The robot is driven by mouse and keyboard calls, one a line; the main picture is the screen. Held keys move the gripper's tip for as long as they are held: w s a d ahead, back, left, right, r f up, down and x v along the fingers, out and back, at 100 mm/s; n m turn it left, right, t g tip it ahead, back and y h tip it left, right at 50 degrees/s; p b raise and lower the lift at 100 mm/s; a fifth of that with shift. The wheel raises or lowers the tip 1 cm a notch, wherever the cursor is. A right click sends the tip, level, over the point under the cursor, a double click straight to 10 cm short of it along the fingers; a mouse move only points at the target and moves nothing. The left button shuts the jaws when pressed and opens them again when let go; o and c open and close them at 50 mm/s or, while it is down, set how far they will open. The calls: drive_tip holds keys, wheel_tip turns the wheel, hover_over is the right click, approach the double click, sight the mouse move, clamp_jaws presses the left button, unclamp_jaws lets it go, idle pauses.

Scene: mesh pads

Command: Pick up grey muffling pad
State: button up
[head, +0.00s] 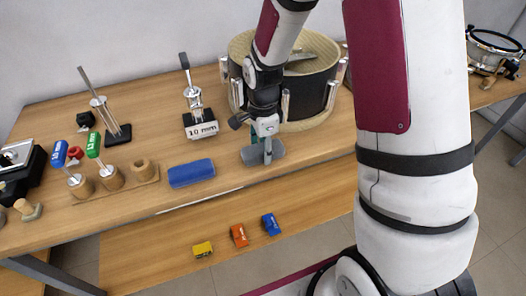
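The grey muffling pad (250,155) lies on the wooden table near its front edge, below the large drum. My gripper (267,157) points down at the pad, and its fingers cover part of the pad's middle. Both ends of the pad show on either side of the fingers. At this size I cannot tell whether the fingers are closed on the pad or only around it. The pad appears to rest at table level.
A blue pad (191,173) lies left of the grey one. The large drum (307,95) stands close behind my gripper. Small coloured blocks (239,235) sit on the lower shelf.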

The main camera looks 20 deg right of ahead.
sight(263, 147)
drive_tip(key=shift+c, duration=1.2)
drive_tip(key=shift+r, duration=0.6)
wheel_tip(263, 147, up, 2)
drive_tip(key=shift+r, duration=0.1)
drive_tip(key=s+r+p, duration=0.1)
drive_tip(key=s+p, duration=0.5)
drive_tip(key=s, duration=1)
drive_tip(key=shift+r, duration=0.35)
